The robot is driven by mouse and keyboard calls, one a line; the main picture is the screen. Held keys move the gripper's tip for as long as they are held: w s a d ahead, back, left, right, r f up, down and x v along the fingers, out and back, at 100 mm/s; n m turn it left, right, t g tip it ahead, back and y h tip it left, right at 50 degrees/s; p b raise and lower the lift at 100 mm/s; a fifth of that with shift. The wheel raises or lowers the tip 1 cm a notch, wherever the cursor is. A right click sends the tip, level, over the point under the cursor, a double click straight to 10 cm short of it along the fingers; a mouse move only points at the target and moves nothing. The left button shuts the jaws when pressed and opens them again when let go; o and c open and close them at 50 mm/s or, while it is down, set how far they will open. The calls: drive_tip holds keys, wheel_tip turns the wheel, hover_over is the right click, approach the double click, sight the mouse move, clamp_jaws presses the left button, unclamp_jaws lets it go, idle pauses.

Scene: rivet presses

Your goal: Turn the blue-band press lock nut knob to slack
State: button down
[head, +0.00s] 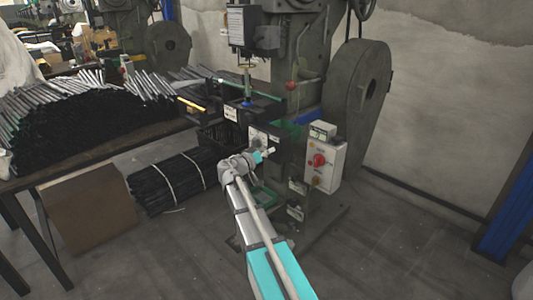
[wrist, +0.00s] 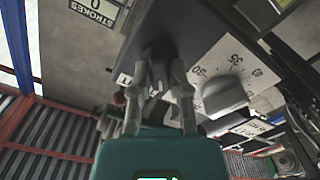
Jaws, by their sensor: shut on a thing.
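The blue-band press (head: 290,60) stands in the middle of the head view, grey-green, with a blue strip on its body. On its front a white dial plate (head: 257,137) faces my gripper (head: 266,153). In the wrist view my gripper (wrist: 159,76) is shut on a dark knob (wrist: 158,52), one finger on each side. A small white label beside this knob is mostly hidden by a finger, so its setting cannot be read. A larger grey knob (wrist: 226,97) sits to the right on a numbered white dial (wrist: 238,67).
A control box with a red knob (head: 319,160) is right of my gripper. A STROKES counter (wrist: 96,10) shows in the wrist view. A table of rods (head: 90,110), a cardboard box (head: 92,208) and bundled rods (head: 172,182) stand left. Floor at front right is clear.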

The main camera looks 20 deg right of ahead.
drive_tip(key=n, duration=0.5)
drive_tip(key=shift+d, duration=0.15)
drive_tip(key=n, duration=0.5)
drive_tip(key=shift+f+n, duration=0.15)
drive_tip(key=shift+n, duration=0.25)
drive_tip(key=c, duration=0.6)
unclamp_jaws()
drive_tip(key=v, duration=1.2)
